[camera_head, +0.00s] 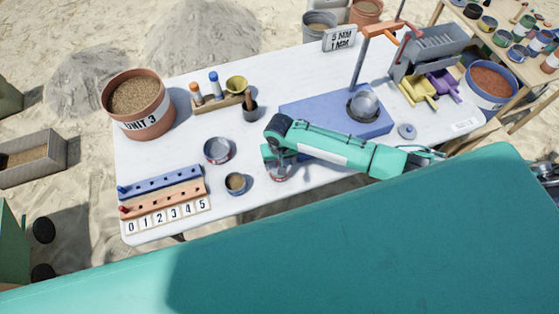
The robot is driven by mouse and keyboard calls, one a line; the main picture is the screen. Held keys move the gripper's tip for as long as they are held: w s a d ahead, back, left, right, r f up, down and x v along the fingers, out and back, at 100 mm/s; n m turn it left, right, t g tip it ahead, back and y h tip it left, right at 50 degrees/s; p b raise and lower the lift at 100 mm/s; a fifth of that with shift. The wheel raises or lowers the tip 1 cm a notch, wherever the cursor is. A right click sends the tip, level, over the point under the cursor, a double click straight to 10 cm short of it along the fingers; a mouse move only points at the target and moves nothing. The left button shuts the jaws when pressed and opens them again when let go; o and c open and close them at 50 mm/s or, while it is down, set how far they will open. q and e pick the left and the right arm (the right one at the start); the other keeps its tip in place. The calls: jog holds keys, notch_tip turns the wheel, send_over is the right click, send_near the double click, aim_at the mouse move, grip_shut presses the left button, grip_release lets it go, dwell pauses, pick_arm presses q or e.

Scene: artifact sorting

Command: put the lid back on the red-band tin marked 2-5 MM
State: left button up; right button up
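My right arm reaches in from the right over the table. Its gripper (279,166) points down at a small red-band tin (279,177) near the front edge. The arm hides the top of that tin, and I cannot tell whether the fingers are shut or touch it. Another round tin (218,151) with a red band stands open to the left, its inside grey. A blue-banded tin (236,184) with brown contents stands between them. A grey-blue round lid with a knob (407,131) lies on the table at the right. Tin markings are too small to read. My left gripper is not in view.
A numbered peg rack (165,197) is at front left, the UNIT 3 bucket (139,104) at back left. Yellow and purple scoops (420,92) are at the right.

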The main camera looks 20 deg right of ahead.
jog(key=o, duration=1.2)
jog(key=shift+r, duration=0.15)
notch_tip(320, 180, up, 7)
jog(key=p, duration=0.8)
jog(key=shift+c, duration=0.5)
grip_shut()
